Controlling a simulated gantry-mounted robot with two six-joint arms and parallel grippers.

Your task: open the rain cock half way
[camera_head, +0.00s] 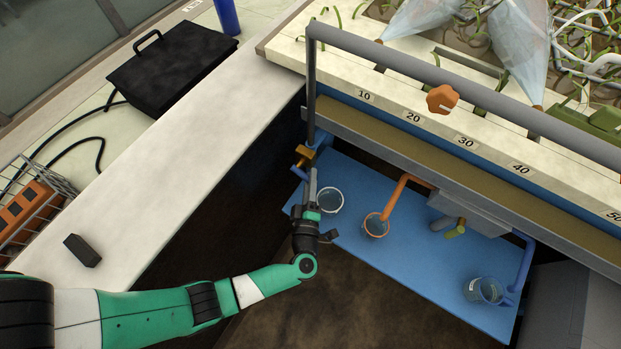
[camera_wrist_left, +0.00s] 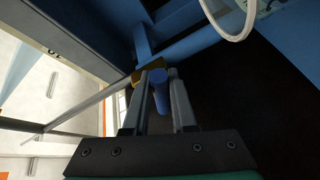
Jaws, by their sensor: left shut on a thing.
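The rain cock is a brass valve body (camera_head: 304,154) at the foot of the thin grey upright pipe, at the left end of the blue shelf. Its blue lever (camera_head: 298,172) points down and toward the left in the head view. My left gripper (camera_head: 311,182) reaches up to it from below. In the left wrist view the blue lever (camera_wrist_left: 160,92) lies between the two grey fingers, which are shut on it. The brass body (camera_wrist_left: 148,69) shows just beyond the fingertips. My right gripper is in neither view.
The blue shelf (camera_head: 350,180) holds a clear cup (camera_head: 330,200), an orange-rimmed cup (camera_head: 376,226) under an orange pipe (camera_head: 397,194), and a glass jug (camera_head: 483,291). A white ledge (camera_head: 170,165) runs along the left.

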